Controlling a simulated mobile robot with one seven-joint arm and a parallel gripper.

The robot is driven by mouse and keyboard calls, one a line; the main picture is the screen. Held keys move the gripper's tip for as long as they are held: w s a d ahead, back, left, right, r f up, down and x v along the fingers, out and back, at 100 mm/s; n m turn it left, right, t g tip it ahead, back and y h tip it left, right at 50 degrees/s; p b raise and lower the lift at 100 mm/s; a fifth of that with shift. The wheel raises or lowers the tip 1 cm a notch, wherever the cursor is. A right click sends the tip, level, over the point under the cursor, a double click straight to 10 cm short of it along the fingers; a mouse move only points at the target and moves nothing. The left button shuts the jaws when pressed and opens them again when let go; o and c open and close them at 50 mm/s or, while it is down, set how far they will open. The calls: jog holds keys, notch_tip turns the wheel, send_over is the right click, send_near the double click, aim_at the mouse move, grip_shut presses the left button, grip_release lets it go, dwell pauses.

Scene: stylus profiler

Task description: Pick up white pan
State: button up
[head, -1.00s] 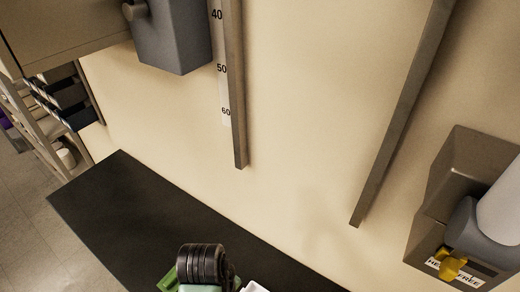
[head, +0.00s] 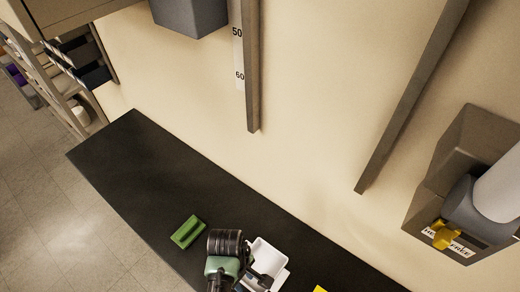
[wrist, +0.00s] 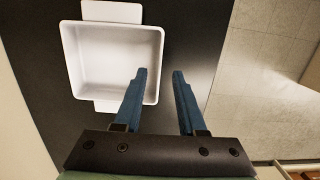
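The white pan (head: 266,254) is a square, empty, open container on the black bench in the head view, partly hidden by my arm. The wrist view shows the pan (wrist: 108,62) from above, with a flat tab at its top and bottom edges. My gripper (wrist: 160,72) is open, with its two blue fingers apart and nothing gripped between them. The left fingertip appears over the pan's inside and the right one outside it, with the pan's right wall between them in the picture. I cannot tell the fingers' height above the rim.
A green block-like object (head: 187,231) lies on the black bench (head: 150,165), left of my arm. A yellow object (head: 319,289) shows at the bottom edge. A wall-mounted device (head: 455,205) is at the right. The far left end of the bench is clear, with floor beyond.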

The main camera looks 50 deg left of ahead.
jog(key=shift+d+f, duration=0.15)
jog(key=shift+f, duration=1.05)
jog(key=shift+c, duration=0.2)
grip_shut()
dwell(0.4)
